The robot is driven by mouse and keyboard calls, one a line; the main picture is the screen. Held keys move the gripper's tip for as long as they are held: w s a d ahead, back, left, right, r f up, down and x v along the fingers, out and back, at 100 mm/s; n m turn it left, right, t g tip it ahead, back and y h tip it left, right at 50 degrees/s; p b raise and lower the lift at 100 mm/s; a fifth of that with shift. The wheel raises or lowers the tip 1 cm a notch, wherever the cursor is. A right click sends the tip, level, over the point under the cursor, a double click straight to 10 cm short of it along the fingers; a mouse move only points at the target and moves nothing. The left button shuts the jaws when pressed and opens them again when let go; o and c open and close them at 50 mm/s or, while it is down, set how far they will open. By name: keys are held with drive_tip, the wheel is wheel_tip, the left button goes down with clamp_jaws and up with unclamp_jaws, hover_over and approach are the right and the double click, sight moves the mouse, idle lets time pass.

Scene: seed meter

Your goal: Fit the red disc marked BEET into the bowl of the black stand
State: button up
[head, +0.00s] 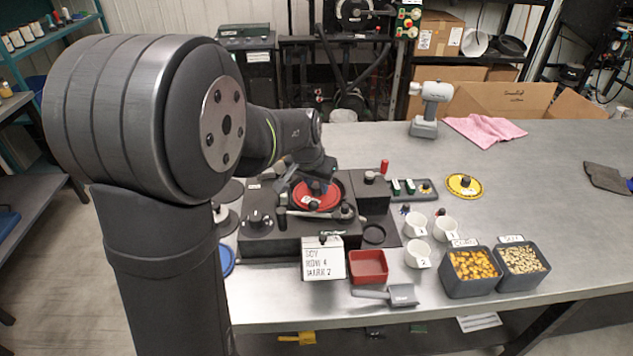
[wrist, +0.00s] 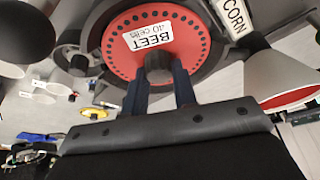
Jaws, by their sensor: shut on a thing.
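The red disc (head: 305,203) has a black centre knob (wrist: 158,68). In the wrist view the red disc (wrist: 187,30) shows a label reading BEET, 40 cells, and a ring of small holes near its rim. My gripper (wrist: 160,82) is shut on the knob, a finger on either side. The disc is at the round dark bowl (wrist: 105,30) of the black stand (head: 282,244), whose rim shows around it. I cannot tell whether the disc is seated or slightly above. In the head view my wrist partly covers the disc.
A white card (head: 323,262) stands at the stand's front, beside a red tray (head: 368,280) and a grey scoop (head: 401,295). White cups (head: 417,256) and two seed bins (head: 470,286) are to the right. A yellow disc (head: 455,189) lies behind them. The table's right side is mostly clear.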

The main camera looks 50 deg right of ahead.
sight(317, 186)
drive_tip(key=shift+f, duration=0.2)
drive_tip(key=o, duration=1.3)
drive_tip(key=shift+o, duration=0.2)
drive_tip(key=shift+r, duration=3)
drive_tip(key=shift+f, duration=0.15)
drive_tip(key=shift+f, duration=2.9)
